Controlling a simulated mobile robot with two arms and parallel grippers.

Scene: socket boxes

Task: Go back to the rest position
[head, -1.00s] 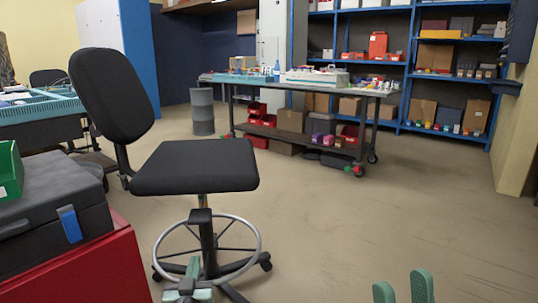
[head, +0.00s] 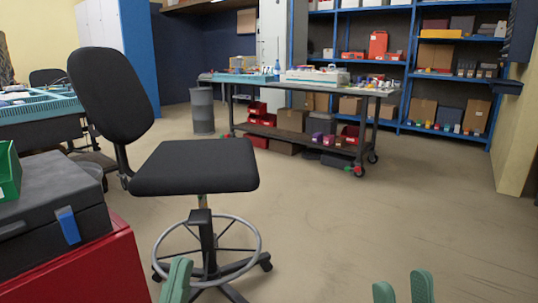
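My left gripper (head: 178,281) shows at the bottom edge of the head view, left of the middle, in front of the chair's base. Its green fingertips overlap from this angle, so I cannot tell whether it is open or shut. My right gripper (head: 403,289) shows at the bottom edge, right of the middle. Its two green fingers stand upright with a gap between them, and nothing is seen in the gap. The lower parts of both grippers are cut off by the frame.
A black swivel chair (head: 195,166) stands close ahead. A red cabinet (head: 85,268) carries a dark toolbox (head: 50,208) and a green bin (head: 9,175) at left. A wheeled workbench (head: 300,141) and blue shelving (head: 403,100) stand farther back. The floor (head: 390,215) at right is clear.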

